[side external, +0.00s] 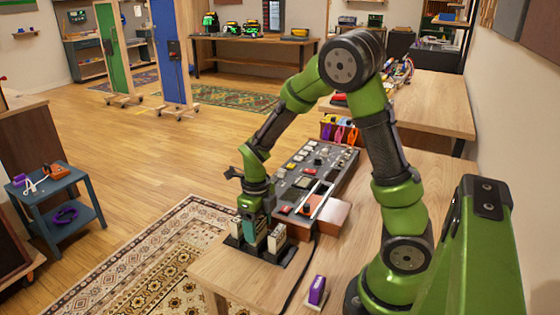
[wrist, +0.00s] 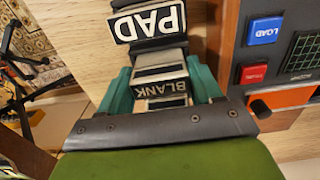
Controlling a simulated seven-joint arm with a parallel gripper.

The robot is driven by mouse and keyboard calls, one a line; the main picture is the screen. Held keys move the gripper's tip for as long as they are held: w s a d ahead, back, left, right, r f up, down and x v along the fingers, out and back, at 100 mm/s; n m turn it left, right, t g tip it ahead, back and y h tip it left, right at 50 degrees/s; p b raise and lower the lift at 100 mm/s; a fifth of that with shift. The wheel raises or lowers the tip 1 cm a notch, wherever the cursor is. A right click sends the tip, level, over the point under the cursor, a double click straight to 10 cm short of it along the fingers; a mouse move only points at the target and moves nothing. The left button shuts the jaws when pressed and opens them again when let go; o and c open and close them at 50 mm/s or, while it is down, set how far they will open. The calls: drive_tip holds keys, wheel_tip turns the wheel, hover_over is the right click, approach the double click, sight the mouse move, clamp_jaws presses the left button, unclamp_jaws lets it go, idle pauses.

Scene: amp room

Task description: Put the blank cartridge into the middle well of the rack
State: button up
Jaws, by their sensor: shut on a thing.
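My gripper (side external: 250,214) points down over the dark rack (side external: 234,242) at the near end of the wooden table. In the wrist view its teal fingers (wrist: 164,88) are shut on the blank cartridge (wrist: 168,101), whose dark label reads BLANK. A cartridge labelled PAD (wrist: 147,20) stands close beyond it. In the side view a pale cartridge (side external: 277,239) stands in the rack just right of my gripper. The bottom of the blank cartridge is hidden, so I cannot tell how deep it sits or whether it is in the middle well.
A control console (side external: 318,170) with buttons and sliders lies right behind the rack; its blue LOAD button (wrist: 264,30) is close to my gripper. A purple object (side external: 317,290) on a pale base stands on the table at the front. Bare tabletop (side external: 225,272) lies left of the rack.

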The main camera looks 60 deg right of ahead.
drive_tip(key=shift+f, duration=0.2)
idle(0.6)
drive_tip(key=o, duration=1.2)
drive_tip(key=shift+o, duration=0.2)
drive_tip(key=shift+r, duration=0.1)
drive_tip(key=shift+r, duration=3.4)
